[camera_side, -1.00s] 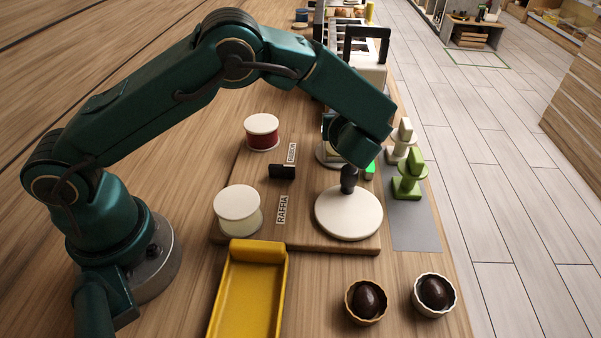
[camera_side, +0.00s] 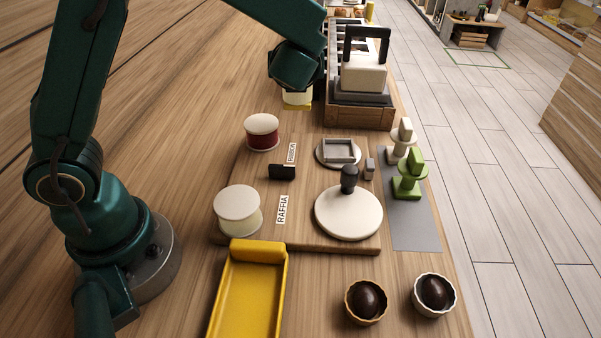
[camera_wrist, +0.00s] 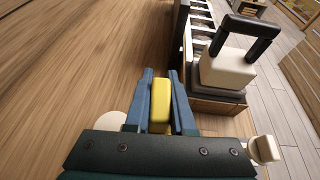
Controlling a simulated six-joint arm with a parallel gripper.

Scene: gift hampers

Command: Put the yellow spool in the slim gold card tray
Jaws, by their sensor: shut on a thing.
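My gripper (camera_side: 297,88) is at the far side of the board, left of the wooden crate, pointing down. In the wrist view its blue fingers (camera_wrist: 160,105) are shut on the yellow spool (camera_wrist: 160,110), seen mostly end-on. In the side view only a pale and yellow part of the spool (camera_side: 297,100) shows under my gripper; the rest is hidden. The gold tray (camera_side: 280,295), long and slim with a raised far end, lies at the near edge, partly out of frame, and looks empty.
A round white press (camera_side: 348,215), a green stamp (camera_side: 411,178) and two chocolate cups (camera_side: 366,300) (camera_side: 434,294) are near. The crate (camera_side: 360,116) holds a handled cream block.

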